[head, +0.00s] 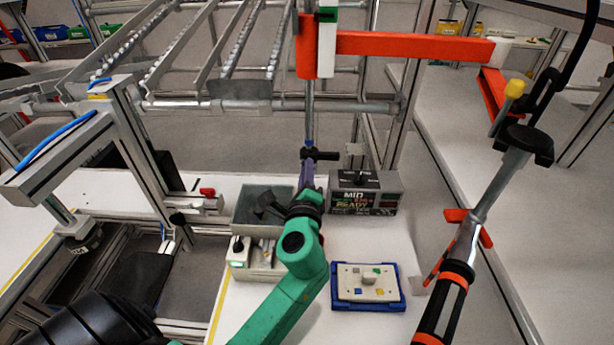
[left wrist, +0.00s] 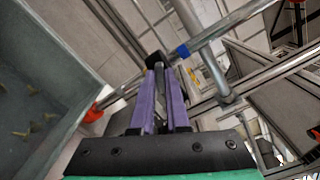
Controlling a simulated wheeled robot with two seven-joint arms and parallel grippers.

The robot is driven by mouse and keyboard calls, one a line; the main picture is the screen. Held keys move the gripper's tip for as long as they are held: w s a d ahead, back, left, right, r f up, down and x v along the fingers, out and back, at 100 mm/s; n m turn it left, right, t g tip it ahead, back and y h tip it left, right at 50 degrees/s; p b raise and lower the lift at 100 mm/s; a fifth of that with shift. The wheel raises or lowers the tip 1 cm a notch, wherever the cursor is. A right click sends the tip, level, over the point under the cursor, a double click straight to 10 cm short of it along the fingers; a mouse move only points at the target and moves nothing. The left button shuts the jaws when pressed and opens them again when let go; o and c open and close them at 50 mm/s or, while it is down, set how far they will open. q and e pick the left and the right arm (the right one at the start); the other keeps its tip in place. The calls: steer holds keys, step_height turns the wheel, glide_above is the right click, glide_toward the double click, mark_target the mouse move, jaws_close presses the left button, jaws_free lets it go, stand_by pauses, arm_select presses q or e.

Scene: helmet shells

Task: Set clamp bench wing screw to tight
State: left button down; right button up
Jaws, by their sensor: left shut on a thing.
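My left gripper (head: 308,166) has purple fingers and reaches away from me, above the back of the white bench. Its fingertips are shut on a small black bar-shaped handle (head: 324,155), which looks like the wing screw. It sits at the lower part of an upright metal rod with a blue band. The left wrist view shows the purple fingers (left wrist: 160,98) close together with the black handle (left wrist: 156,60) at their tips. The fingers hide part of the handle, and I cannot tell how tight the screw is. My right gripper is not in view.
A grey bin (head: 245,212) stands beside the left arm. A dark box with a lettered front (head: 364,194) stands behind right. A blue-edged tray (head: 339,297) lies on the bench. A red lever (head: 207,192) is at left. A long orange-banded tool (head: 455,268) stands at right.

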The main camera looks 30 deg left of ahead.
arm_select(q)
steer(key=shift+f+n+b, duration=0.15)
steer(key=shift+n+b, duration=1.45)
steer(key=shift+n, duration=1.3)
steer(key=c, duration=0.9)
jaws_free()
steer(key=shift+s, duration=0.1)
